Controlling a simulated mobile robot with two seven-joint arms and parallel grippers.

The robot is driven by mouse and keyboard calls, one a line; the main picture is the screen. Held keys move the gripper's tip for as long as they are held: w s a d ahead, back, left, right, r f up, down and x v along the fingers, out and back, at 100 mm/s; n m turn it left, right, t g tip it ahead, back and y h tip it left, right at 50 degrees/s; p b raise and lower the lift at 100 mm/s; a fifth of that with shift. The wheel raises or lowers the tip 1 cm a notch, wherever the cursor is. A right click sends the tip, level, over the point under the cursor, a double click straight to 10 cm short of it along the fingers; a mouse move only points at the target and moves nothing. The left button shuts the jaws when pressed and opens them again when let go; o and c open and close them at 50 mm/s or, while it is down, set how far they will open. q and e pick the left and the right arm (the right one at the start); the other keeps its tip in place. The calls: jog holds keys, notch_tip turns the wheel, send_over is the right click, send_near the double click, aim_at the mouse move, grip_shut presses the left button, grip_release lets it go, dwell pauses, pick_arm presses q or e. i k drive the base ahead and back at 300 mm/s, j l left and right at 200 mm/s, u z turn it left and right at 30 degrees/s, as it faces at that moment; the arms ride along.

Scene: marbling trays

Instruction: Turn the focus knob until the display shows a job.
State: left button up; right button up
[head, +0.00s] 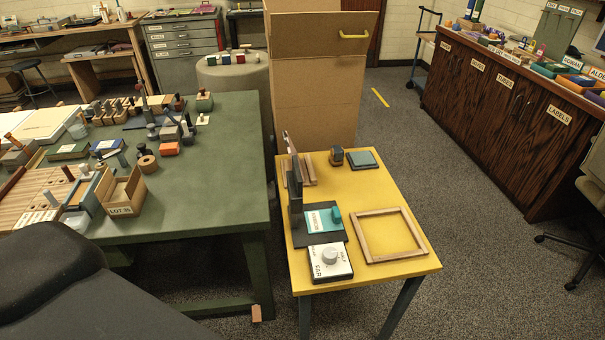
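A white box with a round pale knob (330,256) sits at the front of the yellow table (390,275). I take this to be the focus knob. Behind it, a dark upright panel (296,208) stands on the table. It is seen nearly edge-on, so whatever its face shows is hidden. Beside the panel is a dark base with a teal and white top (322,221) and a teal upright piece. Neither of my grippers is in view.
An empty wooden frame (390,235) lies right of the knob box. A small dark block (337,155) and a dark green square (362,159) lie farther back. A green table (220,190) with many tools stands left. A tall cardboard box (325,100) stands behind.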

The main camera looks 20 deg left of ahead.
aim_at(330, 255)
jog(key=u, duration=0.85)
jog(key=l+u, duration=0.45)
jog(key=u, duration=0.25)
jog(key=l+u, duration=0.65)
jog(key=k+l+u, duration=0.25)
jog(key=l, duration=0.25)
jog(key=k+l, duration=0.15)
jog(key=l, duration=0.25)
jog(key=k+l+u, duration=0.1)
jog(key=l, duration=0.3)
jog(key=k+l, duration=0.2)
jog(key=l, duration=0.2)
jog(key=k+l+u, duration=0.1)
jog(key=l, duration=0.3)
